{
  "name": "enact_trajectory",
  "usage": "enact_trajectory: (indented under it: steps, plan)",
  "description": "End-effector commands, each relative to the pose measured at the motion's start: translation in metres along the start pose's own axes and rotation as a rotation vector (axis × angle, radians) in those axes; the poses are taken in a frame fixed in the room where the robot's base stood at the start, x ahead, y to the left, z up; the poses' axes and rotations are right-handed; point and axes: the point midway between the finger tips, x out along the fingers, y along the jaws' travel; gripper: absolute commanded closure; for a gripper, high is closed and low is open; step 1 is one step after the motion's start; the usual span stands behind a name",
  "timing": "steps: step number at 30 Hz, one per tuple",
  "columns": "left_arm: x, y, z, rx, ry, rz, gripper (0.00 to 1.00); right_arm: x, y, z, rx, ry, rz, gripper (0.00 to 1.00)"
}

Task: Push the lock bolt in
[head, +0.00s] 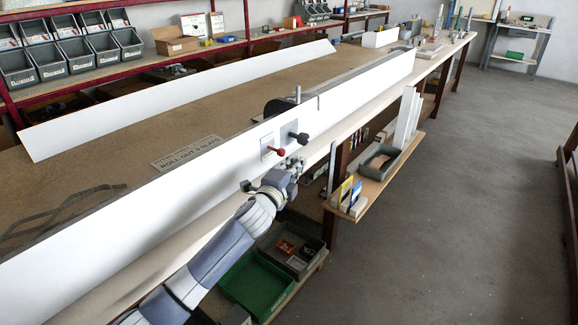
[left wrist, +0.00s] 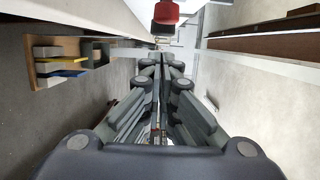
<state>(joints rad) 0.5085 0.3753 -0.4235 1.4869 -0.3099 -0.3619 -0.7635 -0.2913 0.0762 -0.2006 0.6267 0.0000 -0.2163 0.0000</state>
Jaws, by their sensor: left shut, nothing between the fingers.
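A long white shutter profile (head: 210,175) stands on edge along the bench. A small pale plate (head: 267,146) sits on its front face. A red-headed bolt (head: 279,151) sticks out by this plate, and a black knob (head: 299,138) sticks out to its right. The labels do not show which is the lock bolt. My left gripper (head: 297,163) is shut and empty, just below and right of the red head, in front of the profile. In the left wrist view the red head (left wrist: 166,13) shows beyond the fingertips (left wrist: 162,57), apart from them. My right gripper is out of view.
A second white profile (head: 180,98) lies farther back on the bench. A low side shelf (head: 376,185) with a grey tray and small boxes stands right of my arm. A green crate (head: 256,287) is below. The floor at right (head: 480,190) is clear.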

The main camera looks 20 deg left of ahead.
Motion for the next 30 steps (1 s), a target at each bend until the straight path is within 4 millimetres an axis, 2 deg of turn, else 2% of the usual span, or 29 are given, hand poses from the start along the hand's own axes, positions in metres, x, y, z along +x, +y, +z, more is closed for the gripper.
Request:
enact_trajectory:
  steps: [1,6,13,19,25,30]
  plan:
    - [0.002,-0.001,0.008,0.002,-0.001,-0.001,1.00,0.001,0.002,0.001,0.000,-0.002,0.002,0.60]
    - [0.004,-0.001,0.019,0.000,0.001,-0.001,1.00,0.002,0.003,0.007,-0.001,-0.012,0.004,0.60]
    - [0.005,-0.001,0.021,-0.002,0.002,-0.001,1.00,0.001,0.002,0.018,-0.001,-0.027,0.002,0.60]
    - [0.006,-0.001,0.024,0.000,0.000,-0.001,1.00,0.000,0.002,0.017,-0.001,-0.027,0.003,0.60]
    - [0.012,-0.002,0.049,0.001,-0.001,-0.001,1.00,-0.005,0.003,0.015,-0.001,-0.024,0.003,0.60]
    - [0.012,-0.001,0.052,-0.001,-0.001,-0.001,1.00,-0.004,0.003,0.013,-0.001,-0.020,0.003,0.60]
